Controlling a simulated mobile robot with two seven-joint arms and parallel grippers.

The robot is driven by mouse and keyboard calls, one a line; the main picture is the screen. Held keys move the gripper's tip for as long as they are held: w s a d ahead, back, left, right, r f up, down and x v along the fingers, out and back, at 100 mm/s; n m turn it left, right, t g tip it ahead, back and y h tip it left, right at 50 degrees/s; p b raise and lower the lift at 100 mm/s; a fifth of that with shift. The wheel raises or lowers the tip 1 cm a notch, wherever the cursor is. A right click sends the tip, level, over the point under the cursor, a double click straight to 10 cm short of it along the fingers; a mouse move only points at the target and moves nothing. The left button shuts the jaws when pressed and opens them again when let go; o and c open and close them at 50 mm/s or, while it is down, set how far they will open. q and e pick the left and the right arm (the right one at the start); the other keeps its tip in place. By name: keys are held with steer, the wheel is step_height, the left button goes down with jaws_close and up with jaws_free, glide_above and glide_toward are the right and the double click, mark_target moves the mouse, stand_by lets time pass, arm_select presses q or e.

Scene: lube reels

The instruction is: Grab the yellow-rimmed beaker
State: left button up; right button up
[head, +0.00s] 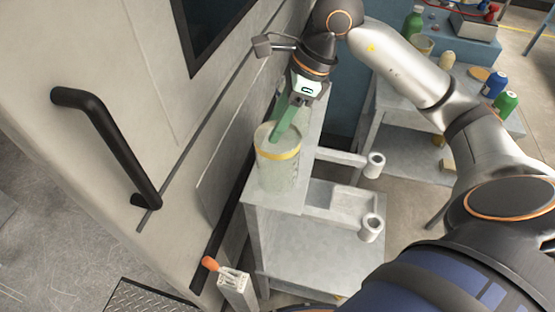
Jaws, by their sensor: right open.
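The yellow-rimmed beaker (278,176) is clear with a yellow band near its top. It stands upright on the top of a narrow grey stand (262,222) beside the pale wall. My right gripper (280,136) reaches down from above, with its green fingers at the beaker's far rim. The fingers are open; whether one of them is inside the beaker or both are behind it, I cannot tell. My left gripper is not in view.
A black handle (107,146) sticks out of the pale panel at left. Two white cup-like holders (375,165) project from the stand's right side. A bench (440,98) with green and blue bottles stands at back right. An orange-tipped lever (210,264) stands in front.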

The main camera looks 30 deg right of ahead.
steer(key=shift+f, duration=0.2)
jaws_close()
stand_by(1.3)
